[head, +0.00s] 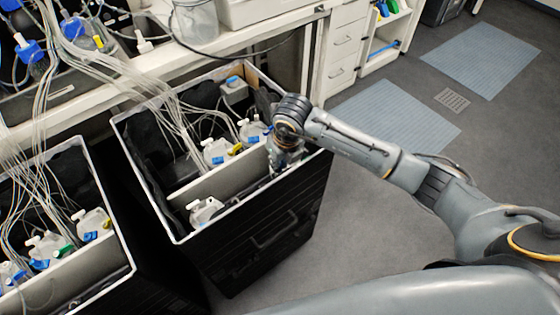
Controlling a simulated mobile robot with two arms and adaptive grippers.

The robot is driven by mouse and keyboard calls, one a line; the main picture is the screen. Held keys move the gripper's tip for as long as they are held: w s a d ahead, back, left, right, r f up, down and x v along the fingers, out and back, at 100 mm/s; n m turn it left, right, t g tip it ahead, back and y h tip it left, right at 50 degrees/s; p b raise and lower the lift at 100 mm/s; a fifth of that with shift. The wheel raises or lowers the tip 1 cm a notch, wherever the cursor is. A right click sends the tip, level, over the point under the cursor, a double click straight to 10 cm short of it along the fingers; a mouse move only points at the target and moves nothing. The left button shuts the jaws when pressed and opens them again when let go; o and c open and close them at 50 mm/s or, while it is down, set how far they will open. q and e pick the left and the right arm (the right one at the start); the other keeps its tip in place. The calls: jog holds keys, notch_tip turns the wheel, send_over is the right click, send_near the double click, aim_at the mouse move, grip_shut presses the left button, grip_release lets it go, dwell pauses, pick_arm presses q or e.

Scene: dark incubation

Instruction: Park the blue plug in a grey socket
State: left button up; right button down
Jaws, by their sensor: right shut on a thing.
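My right gripper (284,162) reaches down into the right black bin (277,222), at its right end beside the white bottles. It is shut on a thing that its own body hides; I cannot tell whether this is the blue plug. A small blue spot (268,129) shows just left of the wrist. A grey block (235,92) with a blue piece (233,80) on top stands at the bin's far end. I cannot tell whether this block is a grey socket. My left gripper is not in view.
White bottles (216,152) with blue and yellow parts stand in the right bin, with a white divider (205,184). Loose clear tubes (150,85) hang into both bins. The left bin (112,262) holds more bottles.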

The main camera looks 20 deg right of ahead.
jog(key=shift+f+b, duration=0.5)
jog(key=shift+f, duration=0.15)
jog(key=c, duration=1.3)
grip_release()
jog(key=v, duration=1.2)
